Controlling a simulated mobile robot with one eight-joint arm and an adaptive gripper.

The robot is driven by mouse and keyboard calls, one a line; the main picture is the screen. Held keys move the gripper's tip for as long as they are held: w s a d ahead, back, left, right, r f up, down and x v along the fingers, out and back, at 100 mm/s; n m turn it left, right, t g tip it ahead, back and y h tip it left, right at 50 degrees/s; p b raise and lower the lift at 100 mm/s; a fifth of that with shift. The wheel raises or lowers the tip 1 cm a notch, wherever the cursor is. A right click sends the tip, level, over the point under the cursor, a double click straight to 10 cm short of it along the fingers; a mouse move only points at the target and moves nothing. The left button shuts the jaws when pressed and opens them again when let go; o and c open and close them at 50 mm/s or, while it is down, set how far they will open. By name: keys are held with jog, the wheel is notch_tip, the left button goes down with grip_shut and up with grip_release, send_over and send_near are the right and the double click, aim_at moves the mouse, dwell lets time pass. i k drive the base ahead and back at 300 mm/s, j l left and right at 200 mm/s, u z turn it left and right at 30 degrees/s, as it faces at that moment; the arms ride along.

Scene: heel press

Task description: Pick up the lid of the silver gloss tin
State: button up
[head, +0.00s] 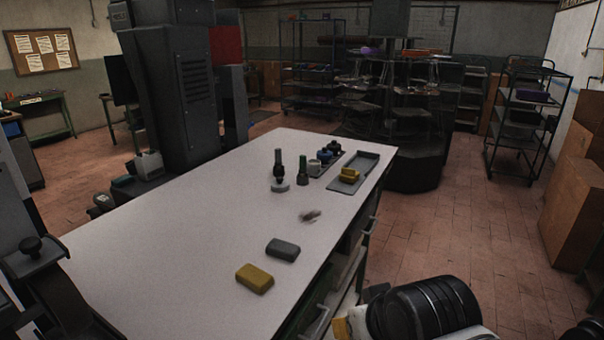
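A small pale grey or silver tin (314,167) stands at the near end of a short row of tins, toward the far end of the white table. It looks like the silver gloss tin, but no label can be read. It is too small to tell its lid from its body. Darker blue and black tins stand just behind it. My arm shows at the bottom right, beyond the table's right edge and well apart from the tins.
The white table (170,240) has a wide clear middle. Two dark bottles (303,172) stand left of the tins. A grey tray (366,164) with yellow blocks lies right. A grey block (283,249), yellow block (254,278) and small blurred item (311,216) lie nearer.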

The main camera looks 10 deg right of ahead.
aim_at(278, 185)
jog(key=i+l+u, duration=0.45)
jog(key=i+l, duration=1.55)
jog(key=l, duration=0.1)
